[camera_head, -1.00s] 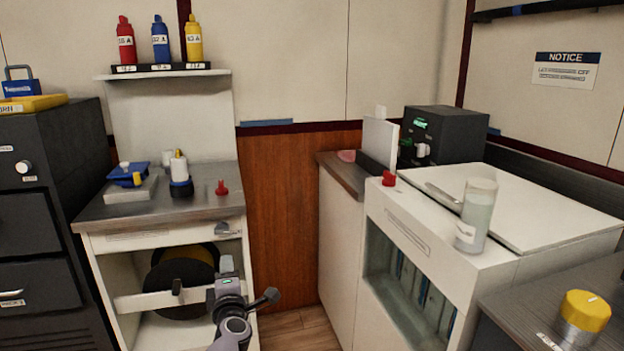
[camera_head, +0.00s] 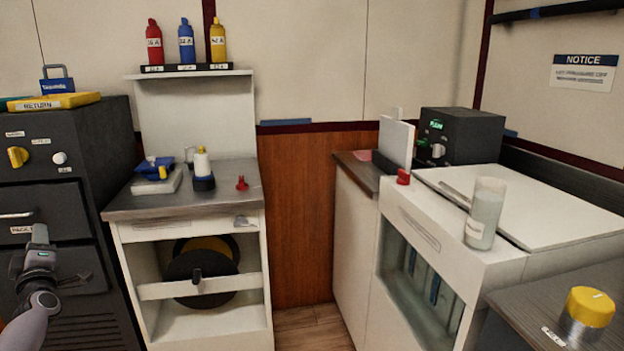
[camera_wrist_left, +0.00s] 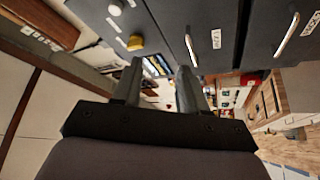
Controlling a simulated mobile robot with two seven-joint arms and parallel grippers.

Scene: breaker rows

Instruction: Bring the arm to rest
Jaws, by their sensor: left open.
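My left gripper (camera_head: 40,238) is raised at the lower left of the head view, in front of the dark drawer cabinet (camera_head: 75,215). Its jaws are apart, with nothing between them. In the left wrist view the two fingers (camera_wrist_left: 160,72) point away from the camera with a gap between them, and the dark cabinet (camera_wrist_left: 215,15) fills the top. My right gripper is not in view.
A white cabinet with a steel top (camera_head: 190,195) stands right of the dark cabinet, its open shelf holding a dark round reel (camera_head: 200,275). A white bench (camera_head: 530,205) and a dark counter (camera_head: 520,305) are at the right. Floor (camera_head: 310,328) shows between.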

